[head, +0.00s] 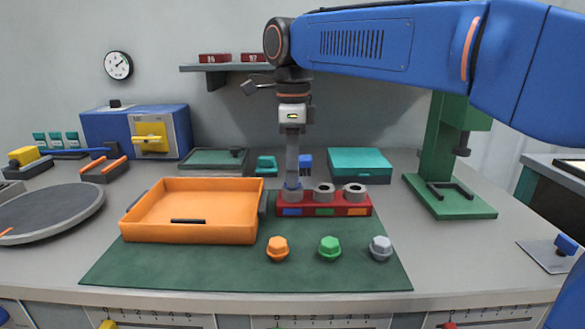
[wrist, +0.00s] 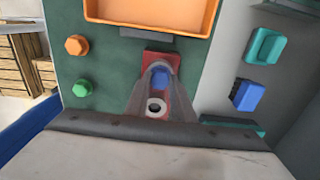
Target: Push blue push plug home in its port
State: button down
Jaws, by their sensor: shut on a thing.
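My gripper (head: 292,184) points straight down over the left port, the one above the blue label. It is shut on the blue push plug (wrist: 160,78), which shows between the fingers in the wrist view. The fingers hide most of the plug and its port, so I cannot tell how deep the plug sits. The middle port (head: 324,190) and right port (head: 354,191) are uncovered.
An orange tray (head: 190,238) lies left of the block. Orange (head: 278,249), green (head: 330,248) and grey (head: 380,248) plugs stand in front. A teal box (head: 360,160) and a blue block (head: 305,162) are behind. A green press (head: 450,206) stands right.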

jog(key=c, duration=1.4)
grip_release()
jog(key=shift+c, duration=0.2)
